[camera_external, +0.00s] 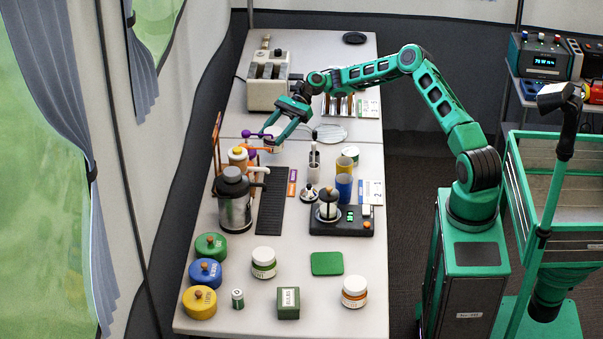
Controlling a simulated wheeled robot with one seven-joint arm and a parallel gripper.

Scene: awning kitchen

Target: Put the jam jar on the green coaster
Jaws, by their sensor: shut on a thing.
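The green coaster (327,263) is a flat square lying bare on the near part of the table. Two white jars stand on either side of it: one with a green band (264,263) to its left and one with an orange-brown band (354,292) to its lower right. Their labels are too small to read, so I cannot tell which is the jam jar. My gripper (268,137) is far up the table, well away from the coaster and both jars. It is shut on a small pale thing (276,147), mostly hidden by the fingers and purple-tipped parts.
Green, blue and yellow canisters (201,302) line the left edge. A small jar (237,299) and a dark green box (288,303) stand in front. A metal pot (234,200), a scale-like device (341,221) and cups (344,187) crowd the middle. A toaster (267,82) stands far back.

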